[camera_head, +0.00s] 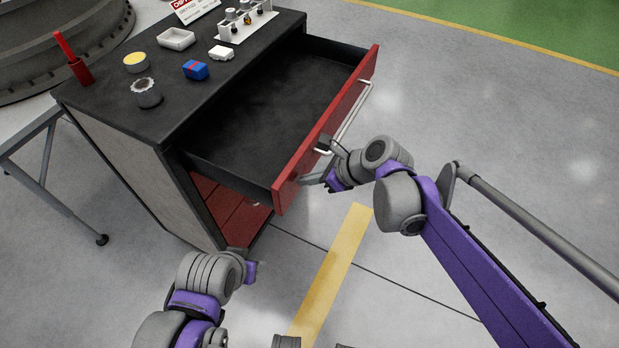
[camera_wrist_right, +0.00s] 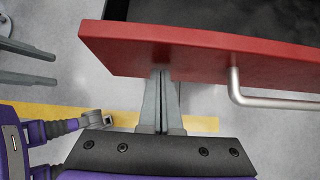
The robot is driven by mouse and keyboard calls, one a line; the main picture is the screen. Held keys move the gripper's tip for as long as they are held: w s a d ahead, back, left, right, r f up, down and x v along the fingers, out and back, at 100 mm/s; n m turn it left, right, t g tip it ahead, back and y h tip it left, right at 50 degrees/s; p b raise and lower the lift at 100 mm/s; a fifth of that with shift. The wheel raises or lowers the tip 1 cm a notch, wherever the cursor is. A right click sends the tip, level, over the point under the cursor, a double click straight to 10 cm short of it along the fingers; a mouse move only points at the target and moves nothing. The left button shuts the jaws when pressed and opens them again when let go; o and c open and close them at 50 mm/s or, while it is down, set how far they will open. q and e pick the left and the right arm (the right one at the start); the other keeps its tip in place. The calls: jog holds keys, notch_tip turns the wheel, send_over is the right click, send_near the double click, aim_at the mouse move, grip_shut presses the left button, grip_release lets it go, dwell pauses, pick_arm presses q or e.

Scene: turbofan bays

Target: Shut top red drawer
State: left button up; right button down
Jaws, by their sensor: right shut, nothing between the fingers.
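The top red drawer (camera_head: 325,130) is pulled far out of the dark cabinet, and its tray (camera_head: 255,100) looks empty. Its silver handle (camera_head: 352,110) runs along the red front and also shows in the right wrist view (camera_wrist_right: 275,102). My right gripper (camera_head: 308,178) is shut and empty, at the outer face of the drawer front near its near end, beside the handle. In the right wrist view its closed fingers (camera_wrist_right: 160,82) reach the red front; contact is hard to tell. My left gripper (camera_head: 246,262) is low, near the cabinet's front corner; two separated grey fingers show in the right wrist view (camera_wrist_right: 28,64).
A lower red drawer front (camera_head: 225,205) is below the open drawer. Floor right of the drawer is clear.

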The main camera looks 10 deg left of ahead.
jog(key=w+a, duration=0.1)
jog(key=a, duration=0.4)
jog(key=w+a, duration=0.2)
jog(key=a, duration=0.3)
jog(key=w+a, duration=0.2)
jog(key=a, duration=0.4)
jog(key=w+a, duration=0.1)
jog(key=a, duration=0.3)
jog(key=w+a+p, duration=0.1)
jog(key=w+a, duration=0.1)
jog(key=a, duration=0.2)
jog(key=w+a+p, duration=0.1)
jog(key=a, duration=0.3)
jog(key=shift+w+a, duration=0.15)
jog(key=shift+a, duration=0.05)
pick_arm(q)
notch_tip(320, 180, up, 3)
jog(key=shift+w+d+f, duration=0.15)
jog(key=shift+f, duration=0.05)
pick_arm(e)
jog(key=shift+r, duration=0.1)
jog(key=shift+a, duration=0.1)
